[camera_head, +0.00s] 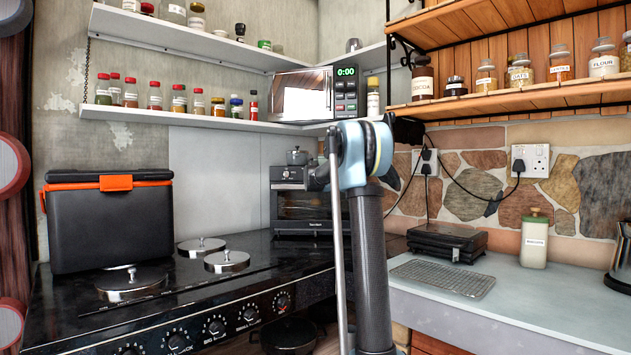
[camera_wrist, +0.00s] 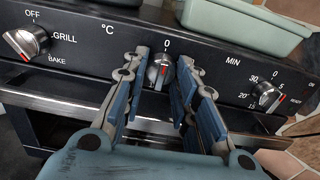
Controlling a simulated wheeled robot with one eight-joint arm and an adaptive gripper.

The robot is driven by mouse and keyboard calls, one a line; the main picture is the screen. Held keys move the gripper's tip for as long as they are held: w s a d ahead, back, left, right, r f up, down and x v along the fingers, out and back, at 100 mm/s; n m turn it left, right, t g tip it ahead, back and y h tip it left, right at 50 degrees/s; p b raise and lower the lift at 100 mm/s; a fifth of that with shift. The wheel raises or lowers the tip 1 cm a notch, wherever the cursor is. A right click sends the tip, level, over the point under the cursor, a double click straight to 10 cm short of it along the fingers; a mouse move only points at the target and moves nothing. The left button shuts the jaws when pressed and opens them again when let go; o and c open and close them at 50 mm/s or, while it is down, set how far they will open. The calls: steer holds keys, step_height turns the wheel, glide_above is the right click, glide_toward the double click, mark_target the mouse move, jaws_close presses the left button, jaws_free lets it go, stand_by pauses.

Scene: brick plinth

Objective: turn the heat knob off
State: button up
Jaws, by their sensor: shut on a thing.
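The heat knob (camera_wrist: 158,72) is the middle dial on the dark oven panel (camera_wrist: 215,75) in the wrist view, beneath a "0" and right of the "°C" mark. It is silver and black with a red pointer mark, which points up, close to the "0". My gripper (camera_wrist: 166,68) has its blue-padded fingers on both sides of this knob and is shut on it. The finger pads partly cover the knob's sides. The gripper does not show in the head view.
A mode knob (camera_wrist: 27,42) with OFF, GRILL and BAKE is at left; a minutes knob (camera_wrist: 267,95) is at right. A green tray (camera_wrist: 245,22) sits above the panel. In the head view, a black toaster oven (camera_head: 305,207) stands behind my arm, beside the stove (camera_head: 225,265).

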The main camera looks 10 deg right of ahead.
stand_by(0.3)
steer(key=o, duration=1)
steer(key=shift+s, duration=0.1)
steer(key=s, duration=0.3)
steer(key=s+a, duration=0.1)
steer(key=s, duration=0.3)
steer(key=s+a, duration=0.1)
steer(key=s, duration=0.3)
steer(key=shift+s+f, duration=0.1)
steer(key=shift+s, duration=0.15)
